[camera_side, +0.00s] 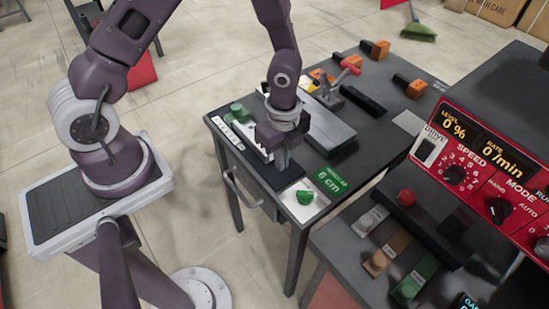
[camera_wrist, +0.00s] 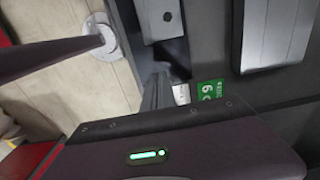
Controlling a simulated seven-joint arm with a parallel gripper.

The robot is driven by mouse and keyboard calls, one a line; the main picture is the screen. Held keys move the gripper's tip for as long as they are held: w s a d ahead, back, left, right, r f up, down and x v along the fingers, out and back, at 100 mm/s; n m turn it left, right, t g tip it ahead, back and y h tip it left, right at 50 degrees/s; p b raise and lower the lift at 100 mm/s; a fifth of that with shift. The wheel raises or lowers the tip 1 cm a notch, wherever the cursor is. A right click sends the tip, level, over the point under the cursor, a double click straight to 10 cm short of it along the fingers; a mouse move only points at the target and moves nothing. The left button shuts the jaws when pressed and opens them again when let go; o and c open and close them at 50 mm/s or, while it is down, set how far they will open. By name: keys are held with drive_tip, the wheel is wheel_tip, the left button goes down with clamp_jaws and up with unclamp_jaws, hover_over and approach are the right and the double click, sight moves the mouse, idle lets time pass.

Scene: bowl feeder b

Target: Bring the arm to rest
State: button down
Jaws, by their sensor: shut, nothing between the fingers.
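My gripper (camera_side: 282,158) is shut and empty. In the side view it points down over the dark mat near the front edge of the grey table (camera_side: 345,188). In the wrist view the gripper fingers (camera_wrist: 158,92) show above the dark tabletop, close to a green label (camera_wrist: 211,90). The same kind of green label, reading 6 cm, lies on the table in the side view (camera_side: 329,181). A green piece (camera_side: 305,197) rests on a white card just right of my gripper.
Open floor lies left of the table.

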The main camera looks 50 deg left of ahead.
drive_tip(key=s+a+r+n+t+y, duration=0.1)
drive_tip(key=s+a+r+n, duration=0.15)
drive_tip(key=r, duration=0.45)
drive_tip(key=s+a+r+n+t, duration=0.1)
drive_tip(key=r+n, duration=0.2)
drive_tip(key=r, duration=0.4)
drive_tip(key=s+a+r+n+t+y, duration=0.1)
drive_tip(key=a+r+n, duration=0.15)
drive_tip(key=r, duration=0.45)
drive_tip(key=s+d+r+n+t+h, duration=0.1)
drive_tip(key=s+r+n+t+h, duration=0.1)
drive_tip(key=s+r+n, duration=0.5)
drive_tip(key=s+n, duration=0.3)
drive_tip(key=s, duration=0.1)
drive_tip(key=shift+d+r+t, duration=0.3)
drive_tip(key=shift+d+r, duration=0.05)
drive_tip(key=shift+r, duration=0.05)
drive_tip(key=shift+s, duration=0.1)
